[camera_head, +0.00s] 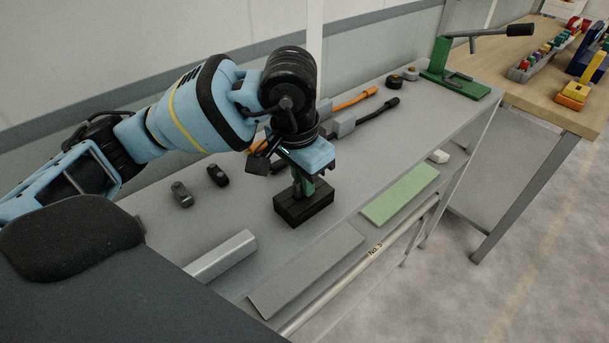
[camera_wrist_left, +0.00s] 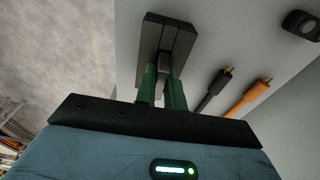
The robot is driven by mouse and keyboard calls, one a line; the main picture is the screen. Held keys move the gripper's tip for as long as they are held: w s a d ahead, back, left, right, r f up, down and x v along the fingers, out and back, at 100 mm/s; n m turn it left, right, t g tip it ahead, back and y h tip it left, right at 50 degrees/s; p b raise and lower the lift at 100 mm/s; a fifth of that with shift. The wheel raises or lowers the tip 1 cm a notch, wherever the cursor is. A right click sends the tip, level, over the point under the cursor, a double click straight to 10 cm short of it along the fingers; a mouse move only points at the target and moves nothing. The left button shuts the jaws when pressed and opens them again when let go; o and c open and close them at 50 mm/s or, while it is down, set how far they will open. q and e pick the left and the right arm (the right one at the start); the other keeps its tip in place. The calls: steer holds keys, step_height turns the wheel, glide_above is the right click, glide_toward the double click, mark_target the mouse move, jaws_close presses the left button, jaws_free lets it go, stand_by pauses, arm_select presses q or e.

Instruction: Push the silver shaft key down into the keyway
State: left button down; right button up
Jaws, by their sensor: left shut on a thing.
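My left gripper (camera_head: 308,190) points down over a black block (camera_head: 304,210) on the grey bench. In the left wrist view its green fingers (camera_wrist_left: 163,88) are shut on a small grey piece (camera_wrist_left: 164,68), which seems to be the shaft key. The piece stands at the middle of the black block (camera_wrist_left: 176,34), where a groove runs along the top. The fingers hide part of the key, so I cannot tell how deep it sits in the keyway. In the head view the key is hidden by the gripper. My right gripper is not in view.
Two small dark fittings (camera_head: 217,175) lie left of the block. A silver angled bar (camera_head: 222,256), a grey plate (camera_head: 308,272) and a green mat (camera_head: 400,195) lie nearer the front. Cables with orange (camera_head: 355,99) and black ends lie behind. A green lever press (camera_head: 459,82) stands far right.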

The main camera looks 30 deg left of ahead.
mark_target(299, 180)
arm_select(q)
steer(key=shift+f, duration=0.35)
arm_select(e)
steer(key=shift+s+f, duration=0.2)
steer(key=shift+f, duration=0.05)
arm_select(q)
steer(key=c, duration=1.4)
jaws_free()
steer(key=shift+f, duration=0.1)
steer(key=r, duration=0.7)
steer(key=shift+s+a+r, duration=0.15)
steer(key=shift+s+r, duration=0.05)
steer(key=shift+s, duration=0.2)
steer(key=shift+r, duration=0.4)
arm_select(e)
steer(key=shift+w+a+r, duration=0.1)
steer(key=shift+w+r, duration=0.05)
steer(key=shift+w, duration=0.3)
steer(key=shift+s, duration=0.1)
arm_select(q)
steer(key=shift+a, duration=0.1)
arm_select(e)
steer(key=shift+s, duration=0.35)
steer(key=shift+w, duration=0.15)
